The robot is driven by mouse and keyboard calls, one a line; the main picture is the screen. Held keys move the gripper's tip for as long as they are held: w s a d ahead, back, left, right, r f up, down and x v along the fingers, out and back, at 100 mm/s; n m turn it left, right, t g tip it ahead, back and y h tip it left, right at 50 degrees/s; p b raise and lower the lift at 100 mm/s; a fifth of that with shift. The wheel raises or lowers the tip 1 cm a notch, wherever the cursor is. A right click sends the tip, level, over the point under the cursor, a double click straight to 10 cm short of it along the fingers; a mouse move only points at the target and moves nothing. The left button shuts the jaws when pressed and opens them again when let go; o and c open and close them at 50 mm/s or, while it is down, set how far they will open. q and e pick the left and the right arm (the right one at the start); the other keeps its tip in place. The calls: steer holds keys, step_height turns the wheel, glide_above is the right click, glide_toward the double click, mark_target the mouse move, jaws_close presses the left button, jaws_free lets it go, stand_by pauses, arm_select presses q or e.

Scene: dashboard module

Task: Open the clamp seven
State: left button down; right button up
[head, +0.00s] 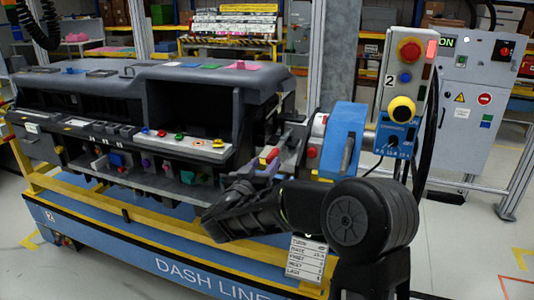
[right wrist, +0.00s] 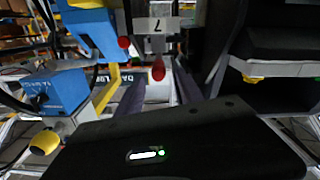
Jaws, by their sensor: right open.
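Clamp seven is marked by a pale plate with a 7 (right wrist: 157,26) in the right wrist view. Its red handle (right wrist: 158,70) hangs below that plate; a red handle also shows at the dashboard's right end (head: 270,156) in the head view. My right gripper (right wrist: 158,78) is open, with one grey-purple finger on each side of the handle in the picture. Whether the fingers touch it I cannot tell. In the head view my right gripper (head: 268,168) is at the red handle, partly hidden by my black wrist. My left gripper is not in view.
The dark dashboard module (head: 190,90) lies on a blue and yellow carriage (head: 130,245). A blue fixture (head: 345,125) stands just right of the clamp. A control post (head: 397,80) with red and yellow buttons stands behind my arm. The floor at front left is clear.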

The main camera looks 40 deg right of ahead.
mark_target(275, 152)
steer(key=shift+d+f, duration=0.15)
steer(key=shift+d, duration=0.25)
steer(key=shift+a, duration=0.2)
steer(key=shift+p+x, duration=0.4)
steer(key=shift+x, duration=3.55)
steer(key=shift+c, duration=0.4)
jaws_close()
